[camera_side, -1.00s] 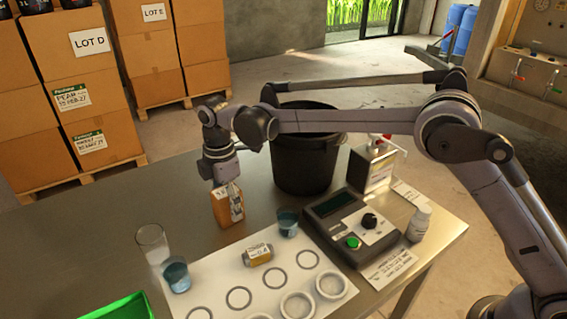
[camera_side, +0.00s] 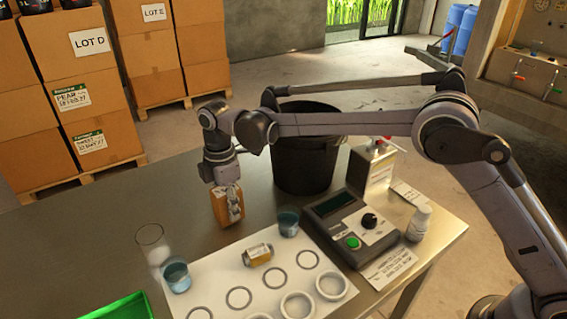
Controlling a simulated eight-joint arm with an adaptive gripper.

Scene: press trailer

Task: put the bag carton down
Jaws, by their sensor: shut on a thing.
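The bag carton (camera_side: 226,207) is a small orange-brown box with a pale label on one side. It stands close to upright at the table's surface, left of the black bucket and behind the white mat. My gripper (camera_side: 227,190) points down from above and is shut on the carton's upper part. The fingers cover part of its top and side. I cannot tell from this view whether the carton's base touches the metal table (camera_side: 100,215).
A black bucket (camera_side: 305,165) stands right of the carton. In front are a clear glass (camera_side: 152,240), blue-tinted cups (camera_side: 176,275), a small amber bottle (camera_side: 258,255) and a white mat with rings (camera_side: 215,272). A meter box (camera_side: 350,225) is at right. Bare table lies left.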

